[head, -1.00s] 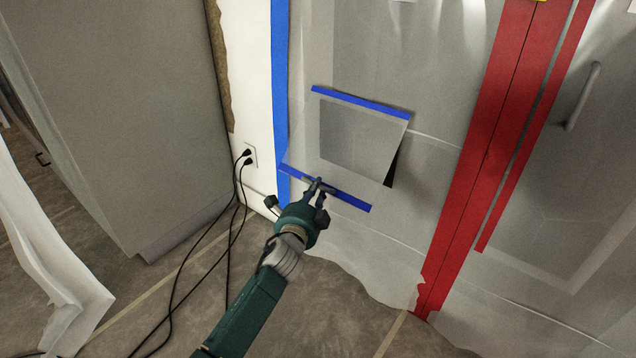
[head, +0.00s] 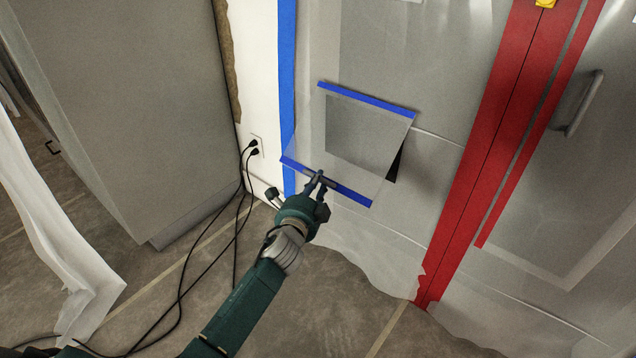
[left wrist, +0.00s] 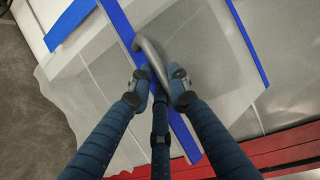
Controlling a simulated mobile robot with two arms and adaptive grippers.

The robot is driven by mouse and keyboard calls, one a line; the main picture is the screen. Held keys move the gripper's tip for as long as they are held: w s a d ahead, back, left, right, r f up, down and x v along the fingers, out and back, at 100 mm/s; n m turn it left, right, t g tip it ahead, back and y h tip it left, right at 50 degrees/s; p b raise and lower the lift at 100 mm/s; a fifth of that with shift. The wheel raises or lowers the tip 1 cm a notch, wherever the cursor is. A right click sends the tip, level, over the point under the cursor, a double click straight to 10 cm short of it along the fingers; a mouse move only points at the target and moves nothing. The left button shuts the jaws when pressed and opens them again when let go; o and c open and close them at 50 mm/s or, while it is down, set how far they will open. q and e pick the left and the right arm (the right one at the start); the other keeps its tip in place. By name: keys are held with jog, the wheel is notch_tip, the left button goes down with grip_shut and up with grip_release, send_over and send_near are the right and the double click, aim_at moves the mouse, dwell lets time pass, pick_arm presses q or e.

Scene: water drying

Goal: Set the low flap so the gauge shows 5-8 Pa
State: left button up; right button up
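The low flap (head: 345,172) is a translucent plastic sheet with a blue strip along its top and another blue strip (head: 352,196) along its bottom edge. Its lower edge stands out from the plastic wall, and a dark gap shows at its right side. My left gripper (head: 319,180) is at the middle of the bottom strip. My right gripper is not in view. No gauge reading can be made out.
Red strips (head: 488,140) run down the plastic wall, with a grey handle (head: 578,103) to their right. Black cables (head: 238,215) run from a wall socket across the floor at left. A large grey cabinet (head: 120,110) stands at left. The floor in front is mostly clear.

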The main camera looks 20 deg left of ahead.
pick_arm(q)
jog(key=shift+o, duration=0.6)
jog(key=shift+s+r, duration=0.15)
jog(key=shift+r, duration=0.15)
jog(key=s+r, duration=0.1)
jog(key=s, duration=1.1)
jog(key=shift+d, duration=0.25)
